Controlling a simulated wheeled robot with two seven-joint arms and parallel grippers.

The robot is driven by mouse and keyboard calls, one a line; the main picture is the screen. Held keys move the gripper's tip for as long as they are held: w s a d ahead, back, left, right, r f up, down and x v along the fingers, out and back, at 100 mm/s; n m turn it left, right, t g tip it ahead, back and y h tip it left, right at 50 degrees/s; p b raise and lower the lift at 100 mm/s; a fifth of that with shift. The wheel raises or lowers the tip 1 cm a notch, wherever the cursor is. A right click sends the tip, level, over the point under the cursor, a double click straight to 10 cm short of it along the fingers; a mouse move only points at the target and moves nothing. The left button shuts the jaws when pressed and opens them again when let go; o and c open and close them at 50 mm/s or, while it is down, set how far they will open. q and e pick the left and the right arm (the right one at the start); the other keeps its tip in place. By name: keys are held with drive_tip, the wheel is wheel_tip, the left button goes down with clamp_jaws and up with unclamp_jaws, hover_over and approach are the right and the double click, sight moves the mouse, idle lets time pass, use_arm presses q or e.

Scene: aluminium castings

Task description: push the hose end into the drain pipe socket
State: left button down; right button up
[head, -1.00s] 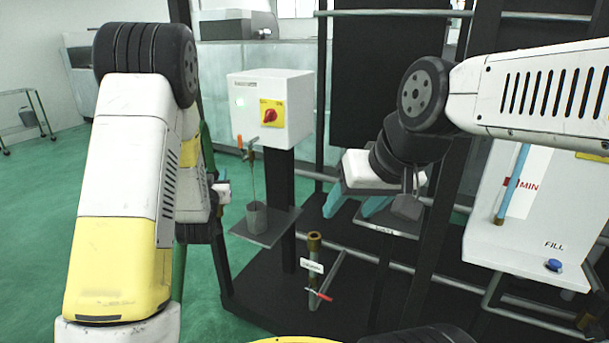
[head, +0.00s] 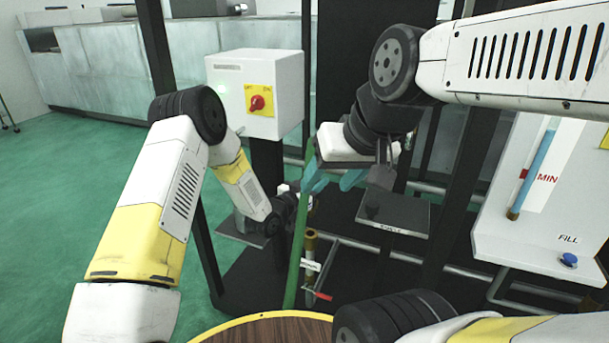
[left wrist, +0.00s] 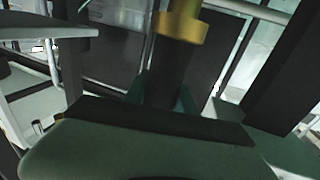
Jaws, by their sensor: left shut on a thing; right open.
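The green hose (head: 299,235) rises from the lower middle to beside the right gripper. The drain pipe socket (head: 311,240) is a brass-topped upright pipe with a white tag, just right of the hose. My left gripper (head: 296,203) is shut on the hose, above and left of the socket, its fingers largely hidden. The hose's free end is not clear. In the left wrist view, a dark tube and brass collar (left wrist: 181,27) show beyond the fingers; I cannot tell whether they belong to hose or socket. My right gripper (head: 328,187) is open and empty, close to the hose.
A white switch box (head: 235,85) with a red knob stands behind my left arm. A dark shelf (head: 400,212) is right of the socket, and a white tank panel (head: 540,215) is farther right. A red valve handle (head: 318,296) sticks out below the socket. Dark frame posts stand around.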

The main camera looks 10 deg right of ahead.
use_arm(q)
wheel_tip(320, 180, down, 7)
drive_tip(key=shift+r, duration=0.2)
idle(0.5)
drive_tip(key=shift+s+a, duration=0.1)
idle(1.2)
drive_tip(key=shift+f, duration=2.25)
drive_tip(key=c, duration=0.9)
unclamp_jaws()
drive_tip(key=shift+s+f, duration=0.1)
drive_tip(key=shift+f, duration=0.05)
